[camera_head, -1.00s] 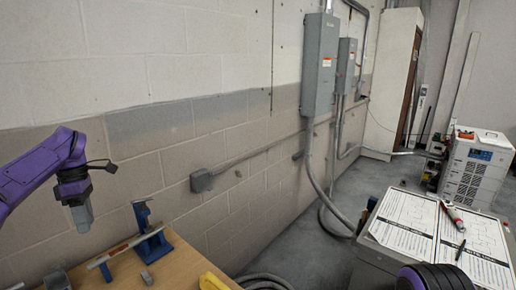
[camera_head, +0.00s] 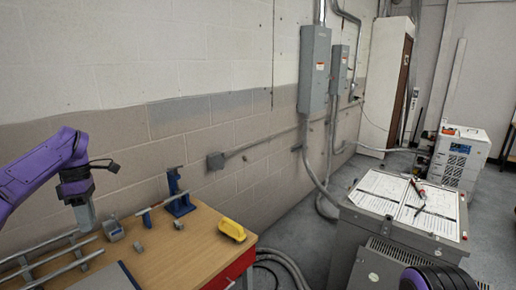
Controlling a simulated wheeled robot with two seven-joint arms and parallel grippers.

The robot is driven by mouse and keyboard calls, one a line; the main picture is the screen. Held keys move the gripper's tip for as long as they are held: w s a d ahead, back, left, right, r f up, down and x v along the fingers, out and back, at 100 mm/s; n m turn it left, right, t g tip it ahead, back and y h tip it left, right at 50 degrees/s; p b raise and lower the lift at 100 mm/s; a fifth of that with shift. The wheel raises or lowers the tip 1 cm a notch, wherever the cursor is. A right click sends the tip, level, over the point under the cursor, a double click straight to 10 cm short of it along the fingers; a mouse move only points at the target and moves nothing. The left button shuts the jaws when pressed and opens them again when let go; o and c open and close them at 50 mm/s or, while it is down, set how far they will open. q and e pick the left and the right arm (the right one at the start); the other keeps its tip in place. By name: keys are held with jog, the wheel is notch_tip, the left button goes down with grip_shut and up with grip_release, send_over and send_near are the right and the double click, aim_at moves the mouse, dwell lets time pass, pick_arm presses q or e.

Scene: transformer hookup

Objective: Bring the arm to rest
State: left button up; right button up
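My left arm is purple and comes in from the left, bent at the elbow. Its gripper (camera_head: 86,216) points down above the wooden bench at the left, with nothing seen in it. The fingers look close together, but their gap cannot be made out from this angle. Part of my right arm shows as a dark, ribbed shape with purple at the bottom right. The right gripper is out of view.
The wooden bench (camera_head: 195,255) bears a blue stand (camera_head: 178,192), metal rails (camera_head: 50,258), a small grey block (camera_head: 114,230) and a yellow item (camera_head: 232,230). A grey cabinet (camera_head: 385,238) with papers stands at right. Grey boxes (camera_head: 314,68) hang on the wall.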

pick_arm(q)
jog(key=s+d+f+m+t+y, duration=0.3)
jog(key=f+y, duration=0.4)
jog(key=f, duration=0.7)
jog(key=s+d+f+m+t+y, duration=0.1)
jog(key=d+f+m+t+y, duration=0.15)
jog(key=f+m+y, duration=0.75)
jog(key=s+d+f+m+t+h, duration=0.1)
jog(key=s+d+f+h, duration=0.35)
jog(key=s+f, duration=0.4)
jog(key=s+d+f+m+t+h, duration=0.25)
jog(key=s+f+h, duration=0.25)
jog(key=s+f, duration=0.3)
jog(key=s+d+g+h, duration=0.3)
jog(key=s+g, duration=0.1)
jog(key=s, duration=1.1)
notch_tip(320, 180, down, 15)
jog(key=b, duration=1.4)
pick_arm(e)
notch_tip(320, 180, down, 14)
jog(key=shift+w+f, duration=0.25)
